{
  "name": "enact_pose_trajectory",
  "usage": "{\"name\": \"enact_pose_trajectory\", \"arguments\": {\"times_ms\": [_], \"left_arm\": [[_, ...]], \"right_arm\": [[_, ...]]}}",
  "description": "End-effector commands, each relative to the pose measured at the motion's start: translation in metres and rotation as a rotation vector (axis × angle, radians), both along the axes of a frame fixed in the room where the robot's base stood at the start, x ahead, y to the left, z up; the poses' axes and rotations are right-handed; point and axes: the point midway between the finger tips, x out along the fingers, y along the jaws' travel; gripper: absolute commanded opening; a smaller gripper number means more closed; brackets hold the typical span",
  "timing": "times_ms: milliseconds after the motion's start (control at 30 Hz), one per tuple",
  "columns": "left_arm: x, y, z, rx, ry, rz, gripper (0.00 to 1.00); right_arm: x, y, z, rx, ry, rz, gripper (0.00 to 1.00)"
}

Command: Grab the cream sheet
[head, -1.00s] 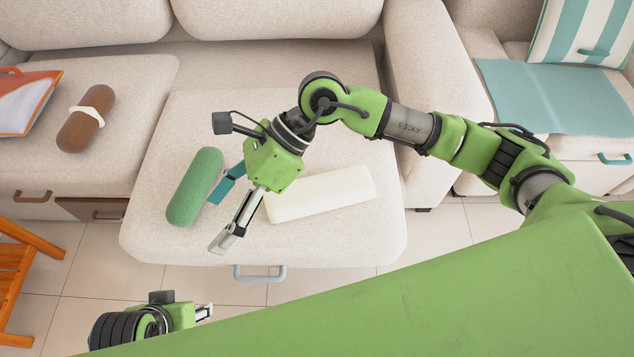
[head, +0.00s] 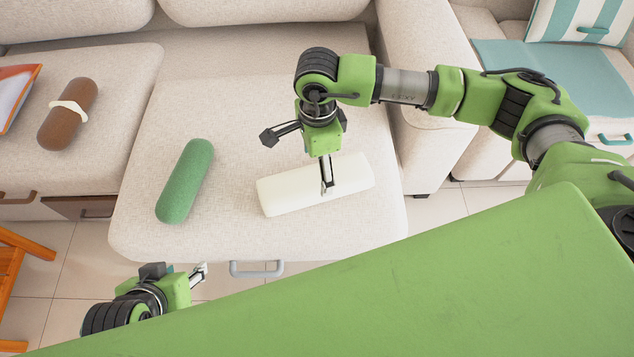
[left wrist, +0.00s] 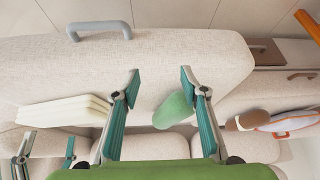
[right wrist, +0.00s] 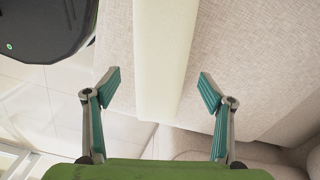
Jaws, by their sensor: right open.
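The cream sheet (head: 287,195) is a long folded or rolled bundle lying on the pulled-out sofa seat (head: 240,120). The left wrist view shows its layered end (left wrist: 62,112). My right gripper (head: 327,187) points down over the right half of the sheet. In the right wrist view the sheet (right wrist: 163,50) runs between the open fingers (right wrist: 159,86), with gaps on both sides; I cannot tell how high they are above it. My left gripper (head: 200,273) is in front of the seat's front edge, open and empty in the left wrist view (left wrist: 160,77).
A green roll (head: 185,180) lies left of the sheet on the same seat. A brown roll with a pale band (head: 68,115) is on the left cushion. A grey handle (head: 257,269) sticks out at the seat's front. The sofa arm (head: 425,90) rises at the right.

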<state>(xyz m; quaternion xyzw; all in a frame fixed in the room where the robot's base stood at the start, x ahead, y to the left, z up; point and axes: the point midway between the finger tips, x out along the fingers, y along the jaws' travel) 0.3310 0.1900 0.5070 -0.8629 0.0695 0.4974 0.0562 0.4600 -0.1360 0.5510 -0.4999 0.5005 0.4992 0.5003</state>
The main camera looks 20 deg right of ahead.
Motion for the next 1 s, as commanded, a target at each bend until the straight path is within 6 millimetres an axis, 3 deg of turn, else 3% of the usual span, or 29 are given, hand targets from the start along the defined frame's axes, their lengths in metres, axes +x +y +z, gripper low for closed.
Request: {"name": "enact_pose_trajectory", "arguments": {"times_ms": [167, 500, 867, 1000], "left_arm": [[0.012, -0.004, 0.004, -0.011, -0.050, -0.004, 0.40], [0.059, -0.020, 0.031, -0.060, -0.278, -0.022, 0.40], [0.067, -0.022, 0.039, -0.069, -0.318, -0.024, 0.40], [0.067, -0.022, 0.039, -0.068, -0.317, -0.024, 0.40]], "right_arm": [[0.000, 0.000, -0.010, 0.000, 0.002, 0.000, 0.75], [0.001, 0.001, -0.049, 0.001, 0.002, 0.000, 0.75], [0.001, 0.001, -0.054, 0.001, 0.001, 0.000, 0.75], [0.001, 0.001, -0.054, 0.001, 0.001, 0.000, 0.39]]}}
